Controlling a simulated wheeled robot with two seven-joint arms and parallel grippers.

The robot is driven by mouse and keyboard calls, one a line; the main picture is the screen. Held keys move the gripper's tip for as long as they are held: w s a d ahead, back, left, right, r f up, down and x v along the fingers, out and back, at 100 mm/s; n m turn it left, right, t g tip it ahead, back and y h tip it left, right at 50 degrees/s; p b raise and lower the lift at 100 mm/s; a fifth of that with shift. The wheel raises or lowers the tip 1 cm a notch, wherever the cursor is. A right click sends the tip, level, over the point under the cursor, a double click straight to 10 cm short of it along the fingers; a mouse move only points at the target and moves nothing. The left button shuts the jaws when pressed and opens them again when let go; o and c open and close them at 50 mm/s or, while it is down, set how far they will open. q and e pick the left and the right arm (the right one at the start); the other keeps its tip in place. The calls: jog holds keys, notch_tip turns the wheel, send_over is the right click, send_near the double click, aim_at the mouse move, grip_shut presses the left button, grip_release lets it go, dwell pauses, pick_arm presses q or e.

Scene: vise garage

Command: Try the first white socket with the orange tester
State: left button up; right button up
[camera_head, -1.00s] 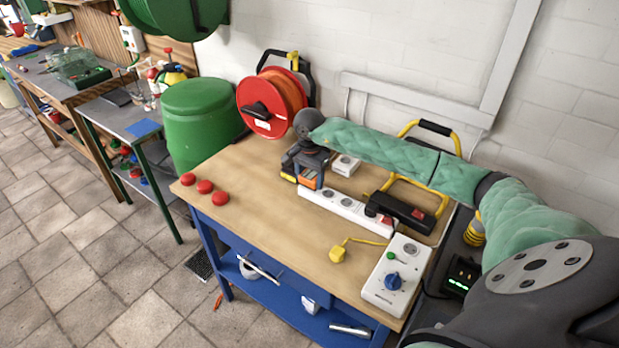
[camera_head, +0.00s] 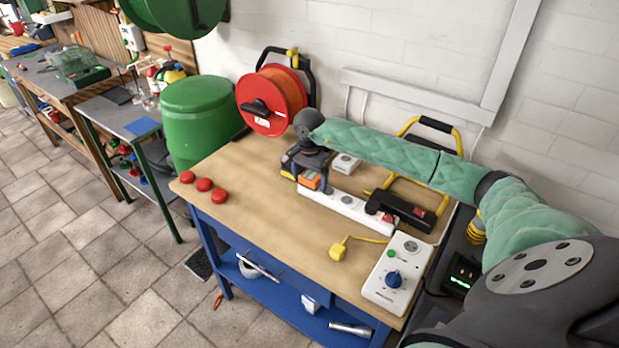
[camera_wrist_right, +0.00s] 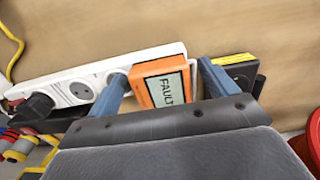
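The orange tester (camera_wrist_right: 165,85) stands at the end of the white socket strip (camera_wrist_right: 150,55), and its display reads FAULT. My right gripper (camera_wrist_right: 164,72) is around it, one finger on each side, with narrow gaps showing; it looks open. The tester's prongs are hidden. In the head view the tester (camera_head: 309,181) sits at the left end of the strip (camera_head: 345,205), below my right gripper (camera_head: 308,178). A black plug (camera_wrist_right: 38,105) fills a socket farther along, with open sockets between. My left gripper is not in view.
A separate white socket (camera_head: 345,163) lies behind the strip. A black box with yellow stripes (camera_wrist_right: 240,70) is close beside one finger. A white box with a blue knob (camera_head: 394,279), a yellow plug (camera_head: 338,252) and red caps (camera_head: 204,184) lie on the bench. The front middle is clear.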

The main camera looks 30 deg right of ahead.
jog(key=shift+r+b, duration=0.35)
jog(key=shift+r, duration=0.15)
notch_tip(320, 180, up, 6)
jog(key=shift+f+b, duration=0.2)
jog(key=shift+b, duration=0.9)
jog(key=shift+r, duration=0.6)
